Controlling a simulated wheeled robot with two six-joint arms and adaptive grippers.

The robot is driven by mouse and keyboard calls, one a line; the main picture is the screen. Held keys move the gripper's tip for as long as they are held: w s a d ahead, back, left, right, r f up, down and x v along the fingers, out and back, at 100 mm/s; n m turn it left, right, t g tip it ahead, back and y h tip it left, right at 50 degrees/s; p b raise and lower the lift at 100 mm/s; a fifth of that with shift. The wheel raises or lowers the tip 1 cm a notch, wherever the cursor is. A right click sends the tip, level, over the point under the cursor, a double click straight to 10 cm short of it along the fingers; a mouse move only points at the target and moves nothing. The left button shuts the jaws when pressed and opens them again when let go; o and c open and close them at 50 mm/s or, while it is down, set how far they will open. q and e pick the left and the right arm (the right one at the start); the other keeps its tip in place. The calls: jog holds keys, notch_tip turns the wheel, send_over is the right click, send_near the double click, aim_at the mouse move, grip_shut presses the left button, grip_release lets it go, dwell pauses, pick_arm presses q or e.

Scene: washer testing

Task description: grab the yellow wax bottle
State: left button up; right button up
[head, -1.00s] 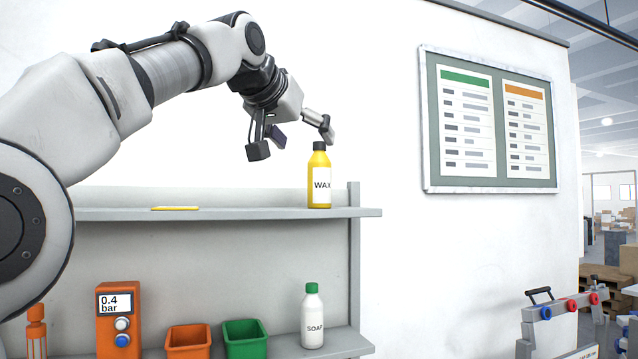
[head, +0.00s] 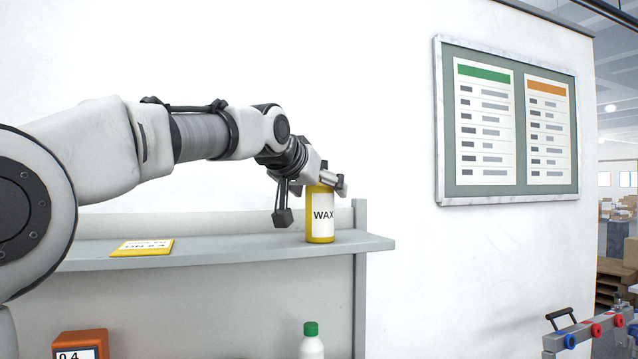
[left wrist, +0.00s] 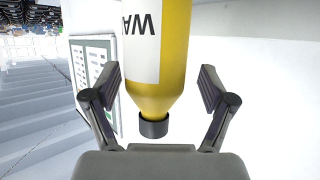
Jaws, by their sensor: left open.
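The yellow wax bottle (head: 321,222) stands upright on the upper grey shelf near its right end, with a white label reading WAX. My left gripper (head: 312,200) is at the bottle's upper part, and its wrist hides the cap in the head view. In the left wrist view the bottle (left wrist: 157,75) appears upside down, its dark cap (left wrist: 153,125) between the two open fingers of my left gripper (left wrist: 153,92). A gap shows on each side, so the fingers do not grip it. My right gripper is not in view.
A yellow-edged card (head: 142,248) lies on the upper shelf (head: 220,252) to the left. Below stand a green-capped bottle (head: 311,342) and an orange gauge box (head: 80,345). A framed board (head: 508,122) hangs on the wall at right. The shelf between card and bottle is clear.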

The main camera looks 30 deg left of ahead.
pick_arm(q)
jog(key=shift+w+d, duration=0.1)
jog(key=shift+s+d+r, duration=0.15)
jog(key=shift+s+d, duration=0.15)
jog(key=shift+s, duration=0.05)
jog(key=shift+w+a, duration=0.15)
jog(key=c, duration=1.5)
jog(key=shift+c, duration=0.2)
